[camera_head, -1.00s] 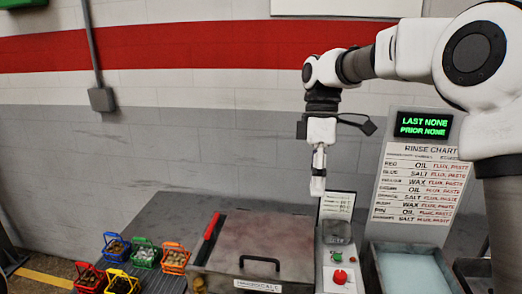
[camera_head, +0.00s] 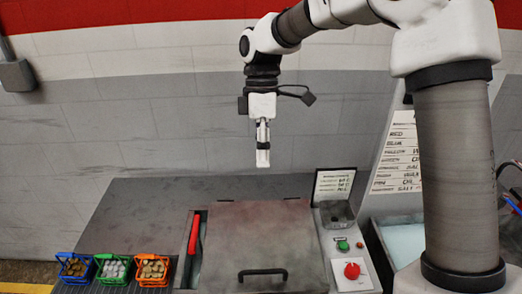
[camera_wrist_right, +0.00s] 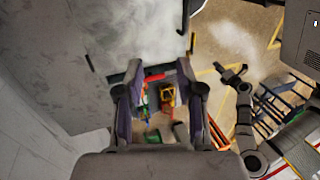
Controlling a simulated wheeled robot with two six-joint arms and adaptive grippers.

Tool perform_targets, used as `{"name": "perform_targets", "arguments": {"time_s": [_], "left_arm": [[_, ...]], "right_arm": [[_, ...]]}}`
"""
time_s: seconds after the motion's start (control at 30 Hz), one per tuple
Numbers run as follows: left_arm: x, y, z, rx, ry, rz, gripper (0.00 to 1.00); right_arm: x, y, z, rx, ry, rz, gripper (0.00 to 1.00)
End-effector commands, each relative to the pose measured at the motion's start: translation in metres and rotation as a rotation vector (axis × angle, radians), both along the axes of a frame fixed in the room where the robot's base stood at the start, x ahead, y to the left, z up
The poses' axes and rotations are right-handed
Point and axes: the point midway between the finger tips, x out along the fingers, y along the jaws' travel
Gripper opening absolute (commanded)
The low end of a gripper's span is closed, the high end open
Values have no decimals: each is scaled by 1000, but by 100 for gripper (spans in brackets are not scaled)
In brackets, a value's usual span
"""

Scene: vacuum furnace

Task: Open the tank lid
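The tank lid (camera_head: 258,225) is a flat grey metal plate with a black bar handle (camera_head: 262,272) near its front edge. It lies down over the tank and looks closed. My right gripper (camera_head: 263,160) points down, raised above the lid and behind the handle, touching nothing. In the right wrist view its two fingers (camera_wrist_right: 160,92) stand apart with nothing between them. My left gripper is outside the head view. A dark jointed arm (camera_wrist_right: 245,110) in the wrist view looks like my left one, but its finger state is unclear.
A red-handled part (camera_head: 194,235) lies along the lid's left side. Blue, green and orange baskets (camera_head: 112,268) of small pieces stand further left. A control box with a red button (camera_head: 352,271) and an upright card (camera_head: 333,185) are at right. A rinse chart (camera_head: 397,160) is partly behind my arm.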

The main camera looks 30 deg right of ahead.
Motion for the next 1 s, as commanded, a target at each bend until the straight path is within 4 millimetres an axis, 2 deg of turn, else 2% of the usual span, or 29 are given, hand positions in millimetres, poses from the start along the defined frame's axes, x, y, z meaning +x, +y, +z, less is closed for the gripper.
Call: {"name": "perform_targets", "arguments": {"time_s": [0.13,0.33,0.43,0.47,0.63,0.67,0.7,0.77,1.0], "left_arm": [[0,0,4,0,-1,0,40],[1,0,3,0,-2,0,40],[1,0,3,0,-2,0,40],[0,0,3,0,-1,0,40],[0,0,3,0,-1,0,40],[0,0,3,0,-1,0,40],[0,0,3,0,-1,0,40],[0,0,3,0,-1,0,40],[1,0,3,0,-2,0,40]], "right_arm": [[-3,2,-11,0,1,0,37],[-3,2,-12,0,0,0,37],[-3,2,-12,0,0,0,2],[-3,2,-12,0,0,0,0],[-3,2,-12,0,0,0,0],[-3,2,-12,0,0,0,5],[-3,2,-12,0,0,0,19],[-3,2,-12,0,0,0,37],[-3,2,-12,0,0,0,37]]}}
